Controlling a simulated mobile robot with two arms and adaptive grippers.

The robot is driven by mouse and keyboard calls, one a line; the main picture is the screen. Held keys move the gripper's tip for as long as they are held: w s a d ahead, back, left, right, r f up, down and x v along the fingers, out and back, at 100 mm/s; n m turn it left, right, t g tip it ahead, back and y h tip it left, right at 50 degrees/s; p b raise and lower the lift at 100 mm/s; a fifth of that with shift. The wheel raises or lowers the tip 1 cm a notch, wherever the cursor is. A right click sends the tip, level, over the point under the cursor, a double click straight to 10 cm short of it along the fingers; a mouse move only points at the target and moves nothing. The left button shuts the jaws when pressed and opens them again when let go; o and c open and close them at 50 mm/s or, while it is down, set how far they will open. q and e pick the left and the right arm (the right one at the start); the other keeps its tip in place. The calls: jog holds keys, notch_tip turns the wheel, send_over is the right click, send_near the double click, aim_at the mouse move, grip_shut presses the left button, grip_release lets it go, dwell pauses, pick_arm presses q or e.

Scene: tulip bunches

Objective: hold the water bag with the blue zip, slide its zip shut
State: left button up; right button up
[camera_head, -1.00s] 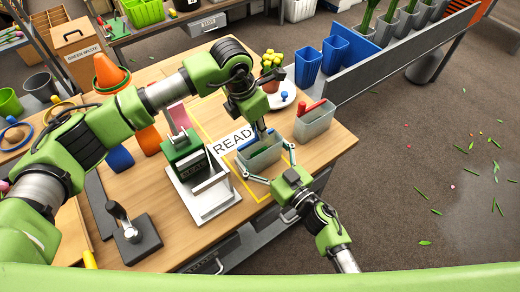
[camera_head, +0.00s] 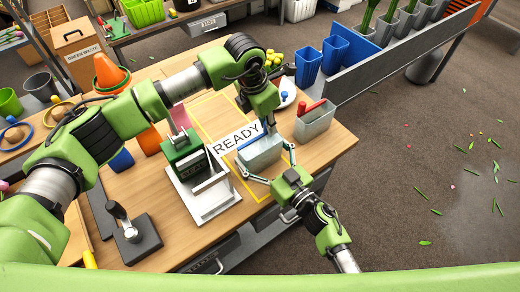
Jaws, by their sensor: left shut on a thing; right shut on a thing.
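The water bag (camera_head: 262,156) is a pale grey, translucent pouch standing on the table beside the READY sign. Its blue zip (camera_head: 249,141) runs along the top edge, and the top now looks closed. My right gripper (camera_head: 268,165) comes from the front right, its two fingers spread around the bag's sides and shut on it. My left gripper (camera_head: 270,124) reaches down from above and is shut at the far right end of the zip. Its fingertips and whatever slider they grip are too small to make out.
A grey bin with a red-handled tool (camera_head: 314,122) stands right of the bag. A green device on a white stand (camera_head: 205,180) is close on the left. The table's front edge is near.

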pick_arm(q)
jog(key=o, duration=0.9)
jog(key=shift+w+d+v, duration=0.15)
jog(key=shift+d+v, duration=0.05)
jog(key=shift+v, duration=0.95)
jog(key=shift+w+d+v, duration=0.15)
jog(key=shift+d+v, duration=0.1)
jog(key=shift+v, duration=0.85)
jog(key=shift+w+d+v, duration=0.15)
jog(key=shift+d+v, duration=0.05)
jog(key=shift+v, duration=0.95)
jog(key=shift+r, duration=0.2)
pick_arm(e)
jog(key=o, duration=1)
